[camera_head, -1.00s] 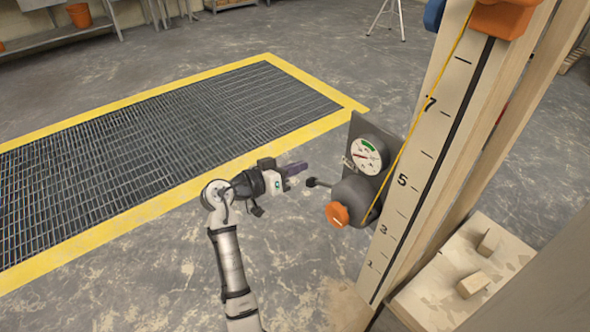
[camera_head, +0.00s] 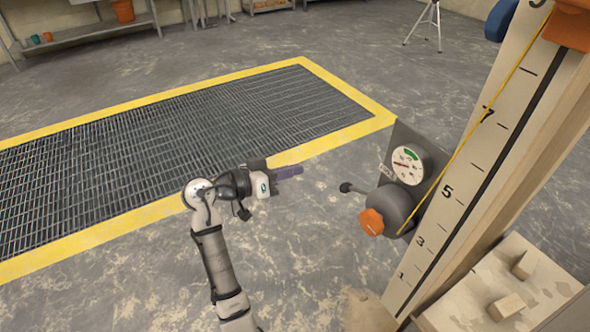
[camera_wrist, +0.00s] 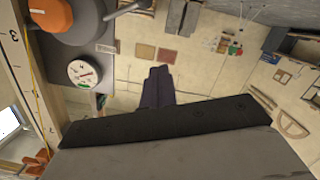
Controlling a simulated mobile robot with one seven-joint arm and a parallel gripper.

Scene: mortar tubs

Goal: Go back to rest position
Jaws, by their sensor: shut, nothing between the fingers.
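My gripper (camera_head: 288,172) is shut and empty, held out in front of me above the concrete floor. In the head view it points right, toward the gauge unit, and is clearly apart from it. The gripper's dark fingers (camera_wrist: 158,88) are together in the wrist view. The gauge unit has a round white dial (camera_head: 407,166), a grey body with an orange knob (camera_head: 371,222), and a short lever with a dark end (camera_head: 347,187) pointing toward my gripper. The dial (camera_wrist: 83,73) and the orange knob (camera_wrist: 51,14) also show at the left of the wrist view.
A numbered wooden post (camera_head: 455,190) with a yellow cord stands at the right. Wooden blocks lie on a board (camera_head: 545,285) at its foot. A yellow-edged floor grating (camera_head: 200,140) lies at the left. A tripod (camera_head: 428,22) and shelves are far back. Floor between gripper and lever is clear.

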